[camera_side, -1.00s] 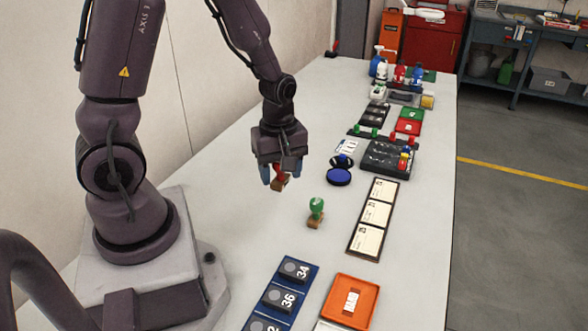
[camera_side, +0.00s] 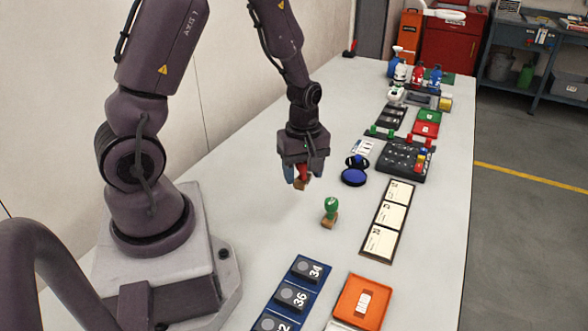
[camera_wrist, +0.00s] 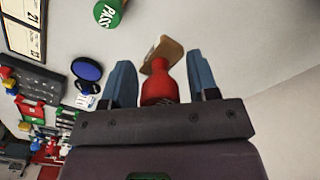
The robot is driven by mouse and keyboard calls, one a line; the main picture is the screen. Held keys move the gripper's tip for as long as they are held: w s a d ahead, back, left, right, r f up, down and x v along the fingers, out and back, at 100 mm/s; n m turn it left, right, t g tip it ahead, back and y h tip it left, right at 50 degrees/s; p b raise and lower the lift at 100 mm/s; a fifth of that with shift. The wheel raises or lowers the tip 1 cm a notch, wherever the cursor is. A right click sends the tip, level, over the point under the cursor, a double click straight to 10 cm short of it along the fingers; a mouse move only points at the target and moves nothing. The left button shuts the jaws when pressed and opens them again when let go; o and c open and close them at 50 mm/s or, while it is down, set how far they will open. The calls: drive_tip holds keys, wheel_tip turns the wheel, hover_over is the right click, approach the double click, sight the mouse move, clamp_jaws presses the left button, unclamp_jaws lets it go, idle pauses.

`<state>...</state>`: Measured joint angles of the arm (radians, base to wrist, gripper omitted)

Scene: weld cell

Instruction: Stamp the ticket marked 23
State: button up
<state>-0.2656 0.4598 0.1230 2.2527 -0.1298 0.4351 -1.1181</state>
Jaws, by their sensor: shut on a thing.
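My gripper (camera_side: 302,172) is shut on a stamp with a red handle (camera_wrist: 158,88) and a wooden block (camera_wrist: 163,52). It holds the stamp in the air above the bare table, left of the ink pad. The round blue ink pad (camera_side: 354,177) lies open; it also shows in the wrist view (camera_wrist: 87,69). A green-handled stamp (camera_side: 330,211) stands on the table; its top reads PASS in the wrist view (camera_wrist: 109,13). Three pale tickets (camera_side: 390,217) lie in a row in a dark frame. The held stamp's face is hidden.
A blue rack (camera_side: 289,297) in front holds tiles marked 34 and 36. Beside it is an orange tray (camera_side: 376,296) with a pale piece in it. The table around the green stamp is clear.

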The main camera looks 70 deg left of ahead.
drive_tip(key=w+a+f, duration=0.1)
drive_tip(key=w+a, duration=0.1)
drive_tip(key=w, duration=0.2)
drive_tip(key=w+a+f, duration=0.1)
drive_tip(key=w+a, duration=0.2)
drive_tip(key=w, duration=0.1)
drive_tip(key=w+a+f, duration=0.2)
drive_tip(key=w, duration=0.2)
drive_tip(key=shift+w+a, duration=0.2)
drive_tip(key=shift+w, duration=0.2)
drive_tip(key=r, duration=0.2)
hover_over(354, 176)
drive_tip(key=shift+w+f, duration=0.1)
drive_tip(key=shift+f, duration=2.85)
drive_tip(key=shift+f, duration=0.55)
drive_tip(key=shift+r, duration=0.1)
drive_tip(key=shift+r, duration=3.45)
